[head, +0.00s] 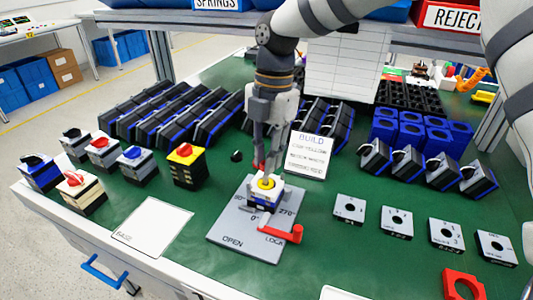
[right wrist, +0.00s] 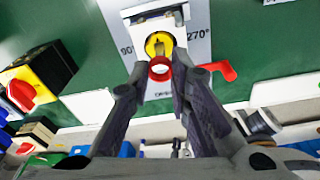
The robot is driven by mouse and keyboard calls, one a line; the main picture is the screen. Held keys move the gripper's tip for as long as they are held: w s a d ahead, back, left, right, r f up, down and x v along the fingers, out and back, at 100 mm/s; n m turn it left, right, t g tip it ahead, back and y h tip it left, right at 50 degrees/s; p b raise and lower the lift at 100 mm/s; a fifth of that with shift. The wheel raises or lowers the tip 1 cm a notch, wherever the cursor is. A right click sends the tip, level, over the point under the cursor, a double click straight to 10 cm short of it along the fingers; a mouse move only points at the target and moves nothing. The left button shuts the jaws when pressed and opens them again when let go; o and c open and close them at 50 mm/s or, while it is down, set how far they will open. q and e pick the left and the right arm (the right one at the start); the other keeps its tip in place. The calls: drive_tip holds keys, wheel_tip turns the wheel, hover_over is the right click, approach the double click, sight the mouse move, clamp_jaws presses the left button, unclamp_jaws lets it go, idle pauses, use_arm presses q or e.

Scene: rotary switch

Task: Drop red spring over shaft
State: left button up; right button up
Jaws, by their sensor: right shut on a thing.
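My right gripper (head: 262,166) points down over the switch fixture and is shut on the red spring (right wrist: 160,69). In the right wrist view the spring is a red ring between the fingertips (right wrist: 160,72). The yellow round part with the shaft at its centre (right wrist: 158,45) shows just beyond the ring; in the head view the yellow part (head: 266,184) is just below the fingertips. It sits on a white and blue switch body (head: 262,195) on the grey fixture plate (head: 232,232). I cannot tell whether spring and shaft touch. My left gripper is not in view.
A red lever (head: 280,234) sticks out at the fixture's front right. Finished switches (head: 186,165) stand left, label plates (head: 397,221) right. Black bins (head: 215,118) and blue blocks (head: 410,130) line the back. A build card (head: 309,155) stands behind the fixture.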

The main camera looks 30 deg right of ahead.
drive_tip(key=shift+f, duration=0.2)
drive_tip(key=shift+f, duration=1)
drive_tip(key=o, duration=0.8)
drive_tip(key=shift+c, duration=0.2)
